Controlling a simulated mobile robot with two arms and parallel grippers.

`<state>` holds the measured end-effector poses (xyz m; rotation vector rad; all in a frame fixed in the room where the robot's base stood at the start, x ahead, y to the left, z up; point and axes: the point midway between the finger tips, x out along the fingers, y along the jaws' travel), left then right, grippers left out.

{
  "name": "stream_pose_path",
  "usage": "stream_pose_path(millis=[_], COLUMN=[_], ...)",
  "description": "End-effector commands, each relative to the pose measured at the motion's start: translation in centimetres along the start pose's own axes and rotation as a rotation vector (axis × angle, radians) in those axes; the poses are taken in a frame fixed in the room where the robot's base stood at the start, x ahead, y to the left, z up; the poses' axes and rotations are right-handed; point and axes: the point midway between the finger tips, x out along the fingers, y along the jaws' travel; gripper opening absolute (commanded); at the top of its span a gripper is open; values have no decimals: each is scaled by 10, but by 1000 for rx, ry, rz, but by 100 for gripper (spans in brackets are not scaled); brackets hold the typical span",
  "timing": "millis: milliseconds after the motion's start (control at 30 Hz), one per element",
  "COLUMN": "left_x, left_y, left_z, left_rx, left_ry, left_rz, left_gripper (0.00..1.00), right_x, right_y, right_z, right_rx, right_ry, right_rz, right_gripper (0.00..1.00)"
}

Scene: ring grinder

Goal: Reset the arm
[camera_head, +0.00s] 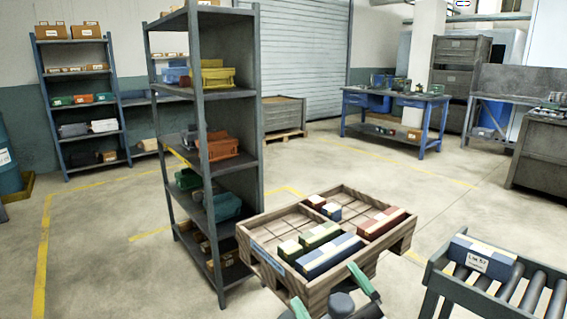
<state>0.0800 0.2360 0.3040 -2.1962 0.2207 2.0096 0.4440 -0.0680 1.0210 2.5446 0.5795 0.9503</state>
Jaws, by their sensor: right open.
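My right gripper (327,285) shows at the bottom edge, right of centre. Its two green fingers are spread apart, with nothing seen between them. The fingers are in front of the near side of a wooden divided tray (276,262); whether they touch it I cannot tell. The tray holds a long blue-and-white block (328,255), green-and-white blocks (319,236) and red blocks (381,223). Most of my right arm is cut off by the bottom edge. My left gripper is not in view.
A roller conveyor (508,296) at the right carries a labelled blue-and-white box (483,256). A tall grey shelf (251,130) with bins stands left of the tray. A blue workbench (396,98) is further back. Floor at the left is clear.

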Motion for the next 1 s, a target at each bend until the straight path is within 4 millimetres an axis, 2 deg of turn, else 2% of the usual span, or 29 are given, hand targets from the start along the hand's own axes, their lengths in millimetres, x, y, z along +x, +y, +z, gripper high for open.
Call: stream_pose_path(millis=[33, 167, 233, 333, 400, 500, 700, 833, 1000], left_x=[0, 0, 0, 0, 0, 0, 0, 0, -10], left_y=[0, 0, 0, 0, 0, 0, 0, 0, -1], left_z=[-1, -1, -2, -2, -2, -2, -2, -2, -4], left_rx=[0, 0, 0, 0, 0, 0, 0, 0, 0], left_ry=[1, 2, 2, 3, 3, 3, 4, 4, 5], left_rz=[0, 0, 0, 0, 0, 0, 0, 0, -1], left_gripper=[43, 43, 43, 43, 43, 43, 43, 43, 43], right_x=[-16, -73, -115, -176, -213, -257, -326, -362, -369], right_y=[9, 21, 18, 4, -8, -24, -53, -68, -82], right_z=[22, 82, 108, 132, 138, 138, 122, 103, 137], right_rx=[48, 153, 209, 284, 328, 386, 486, 550, 547], right_ry=[-142, -548, -780, -1081, -1254, -1451, -1751, -1910, -1921], right_rz=[78, 221, 256, 257, 234, 184, 59, -38, -45], right_gripper=[91, 91, 91, 91, 91, 91, 91, 91, 91])
